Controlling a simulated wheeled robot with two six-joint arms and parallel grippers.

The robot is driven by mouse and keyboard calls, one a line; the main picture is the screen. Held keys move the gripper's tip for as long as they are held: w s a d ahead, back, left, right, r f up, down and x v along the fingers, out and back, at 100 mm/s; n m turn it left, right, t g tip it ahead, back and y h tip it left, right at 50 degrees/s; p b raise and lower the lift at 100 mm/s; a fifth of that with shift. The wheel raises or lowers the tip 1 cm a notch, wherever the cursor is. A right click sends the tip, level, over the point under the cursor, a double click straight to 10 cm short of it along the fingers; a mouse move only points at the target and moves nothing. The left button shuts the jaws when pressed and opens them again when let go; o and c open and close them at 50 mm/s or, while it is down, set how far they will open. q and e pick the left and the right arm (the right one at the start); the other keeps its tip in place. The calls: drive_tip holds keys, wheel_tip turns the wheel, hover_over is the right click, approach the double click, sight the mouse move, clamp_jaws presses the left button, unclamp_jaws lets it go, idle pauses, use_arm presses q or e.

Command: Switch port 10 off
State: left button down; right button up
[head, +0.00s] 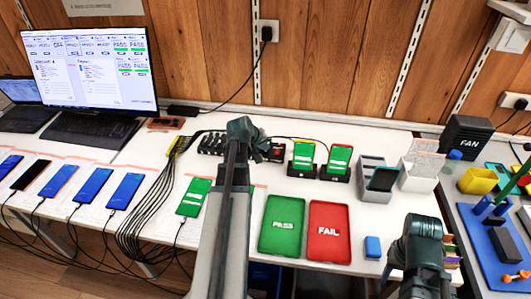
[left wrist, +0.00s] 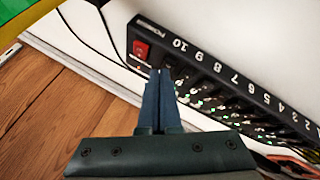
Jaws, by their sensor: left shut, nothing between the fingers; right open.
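The black port hub (left wrist: 215,75) runs diagonally across the left wrist view, with white port numbers along it and a red switch (left wrist: 141,49) at its upper-left end. The number 10 label (left wrist: 180,45) is the one nearest the red switch. My left gripper (left wrist: 159,73) is shut and empty, its fingertips over the hub just below the 10. The fingers hide part of that port's place; I cannot tell if they touch it. Small green lights show along other ports. In the head view the hub (head: 212,143) is partly behind my left gripper (head: 262,152). My right gripper (head: 421,226) is open and empty.
A green PASS tray (head: 283,248) and red FAIL tray (head: 329,255) lie in front. Several phones on cables lie at left, near a laptop (head: 100,130). Two green-screen phones stand in docks (head: 333,172) right of the hub. A FAN box (head: 467,136) stands at right.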

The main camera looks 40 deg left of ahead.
sight(265, 152)
use_arm(q)
drive_tip(key=shift+f+b, duration=0.3)
idle(0.6)
drive_tip(key=shift+r+p, duration=0.75)
drive_tip(key=shift+w, duration=0.1)
drive_tip(key=r+p, duration=0.5)
drive_tip(key=shift+w+a, duration=0.15)
drive_tip(key=shift+w, duration=0.15)
drive_tip(key=shift+f, duration=0.1)
idle(0.4)
